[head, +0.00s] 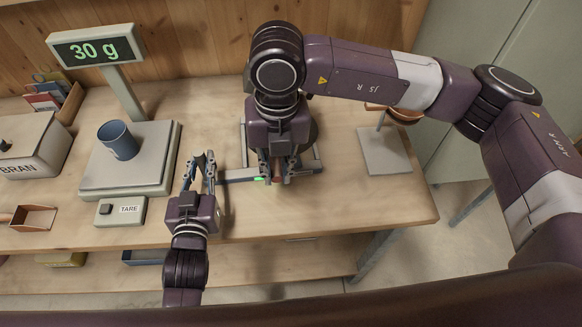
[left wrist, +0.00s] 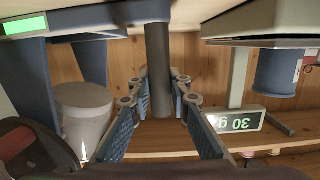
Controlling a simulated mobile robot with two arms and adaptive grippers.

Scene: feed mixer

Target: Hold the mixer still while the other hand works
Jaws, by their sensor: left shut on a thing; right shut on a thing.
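The mixer's grey-blue frame (head: 238,175) stands on the bench in the middle of the head view, with a small green light (head: 259,180) on its front. Most of the mixer is hidden behind my right arm. My left gripper (head: 202,163) is at the mixer's left side. In the left wrist view a dark round bar (left wrist: 160,70) stands between its fingers, and it is shut on that bar. My right gripper (head: 278,177) points down at the mixer's front and is shut on a small reddish part, mostly hidden by the fingers.
A scale (head: 130,180) with a blue cup (head: 120,143) stands at left; its display (head: 97,48) reads 30 g. A TARE box (head: 120,211), BRAN bin (head: 28,160) and small brown tray (head: 33,218) are also left. A grey stand (head: 384,155) is right.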

